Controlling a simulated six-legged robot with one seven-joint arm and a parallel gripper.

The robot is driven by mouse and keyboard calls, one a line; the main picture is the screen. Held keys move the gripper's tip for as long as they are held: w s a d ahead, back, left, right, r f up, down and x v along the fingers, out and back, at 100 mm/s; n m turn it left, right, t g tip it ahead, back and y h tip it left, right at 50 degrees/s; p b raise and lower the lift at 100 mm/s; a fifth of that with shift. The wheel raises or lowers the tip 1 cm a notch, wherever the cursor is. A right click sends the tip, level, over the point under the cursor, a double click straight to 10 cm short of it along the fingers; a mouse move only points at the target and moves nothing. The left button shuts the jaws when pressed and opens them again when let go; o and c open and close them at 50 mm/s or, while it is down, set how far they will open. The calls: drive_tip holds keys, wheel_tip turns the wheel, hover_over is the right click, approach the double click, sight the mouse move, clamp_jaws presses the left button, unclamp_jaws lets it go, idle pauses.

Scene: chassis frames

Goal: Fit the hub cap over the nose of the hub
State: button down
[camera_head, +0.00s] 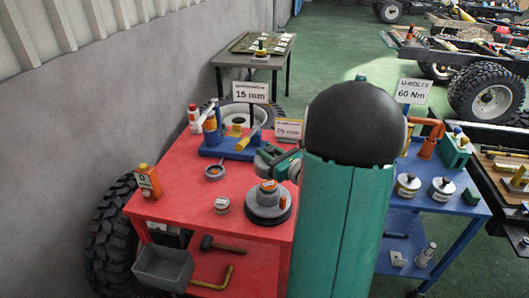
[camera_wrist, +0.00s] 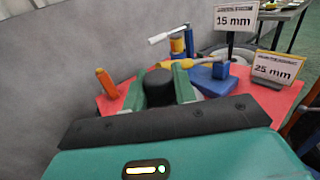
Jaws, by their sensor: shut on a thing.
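The hub (camera_head: 257,214) is a wide grey stepped disc on the red bench, with a narrower nose (camera_head: 268,188) on top. My gripper (camera_wrist: 160,86) is shut on a dark rounded thing (camera_wrist: 158,82), which looks like the hub cap, between its green fingers in the wrist view. In the head view my gripper (camera_head: 272,158) is just behind and above the hub, apart from its nose. My arm hides part of the gripper there. I cannot make out the hub in the wrist view.
The red bench (camera_head: 185,200) also carries a grey ring (camera_head: 215,171), a small round tin (camera_head: 221,204), an orange bottle (camera_head: 147,181) and a blue fixture (camera_head: 230,148). Sign cards (camera_head: 251,92) stand behind. A blue cart (camera_head: 455,210) with tins is at right.

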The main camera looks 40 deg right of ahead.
drive_tip(key=shift+w+a+f, duration=0.1)
drive_tip(key=shift+f, duration=0.7)
hover_over(268, 184)
drive_tip(key=shift+w+f, duration=0.15)
drive_tip(key=shift+f, duration=2)
drive_tip(key=shift+f, duration=2.05)
drive_tip(key=c, duration=1)
unclamp_jaws()
drive_tip(key=shift+c, duration=0.2)
